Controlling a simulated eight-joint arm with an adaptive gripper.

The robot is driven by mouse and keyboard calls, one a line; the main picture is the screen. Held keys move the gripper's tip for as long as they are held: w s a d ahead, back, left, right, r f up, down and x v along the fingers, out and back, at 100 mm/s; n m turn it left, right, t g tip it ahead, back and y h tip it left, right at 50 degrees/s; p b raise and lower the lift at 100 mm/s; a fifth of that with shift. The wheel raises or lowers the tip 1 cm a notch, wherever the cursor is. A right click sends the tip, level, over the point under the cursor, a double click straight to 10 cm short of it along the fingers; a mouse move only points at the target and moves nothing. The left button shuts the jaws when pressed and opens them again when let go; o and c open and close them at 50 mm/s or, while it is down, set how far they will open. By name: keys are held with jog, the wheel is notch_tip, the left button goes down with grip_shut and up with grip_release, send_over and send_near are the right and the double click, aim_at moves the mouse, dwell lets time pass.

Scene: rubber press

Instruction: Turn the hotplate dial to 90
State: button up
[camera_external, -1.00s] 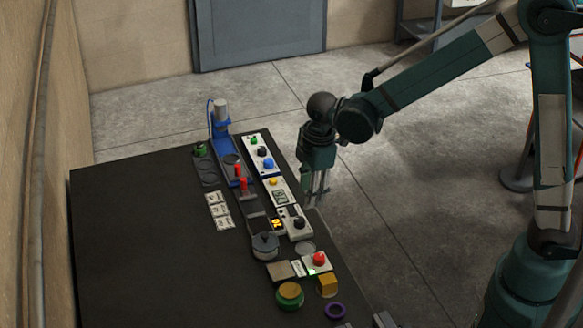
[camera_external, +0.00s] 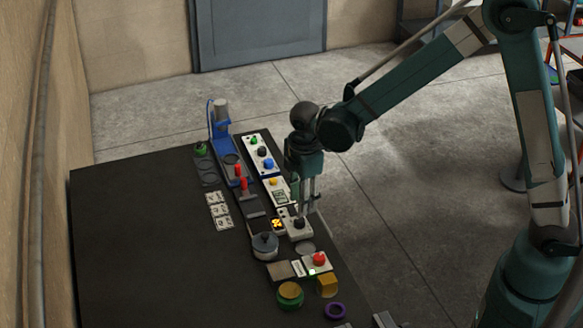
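The hotplate dial (camera_external: 299,223) is a small black knob on a white control panel (camera_external: 306,232) near the table's right edge.
A metal pot (camera_external: 264,246) stands left of the dial. Behind are a panel with coloured buttons (camera_external: 261,151) and red-handled tools (camera_external: 239,171). The table's left side (camera_external: 140,240) is clear.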

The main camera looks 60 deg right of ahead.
aim_at(300, 220)
jog(key=shift+w+d+f, duration=0.1)
jog(key=shift+f, duration=1.85)
jog(key=shift+w+d+f, duration=0.1)
jog(key=shift+f, duration=1.8)
jog(key=shift+c, duration=0.7)
jog(key=c, duration=0.8)
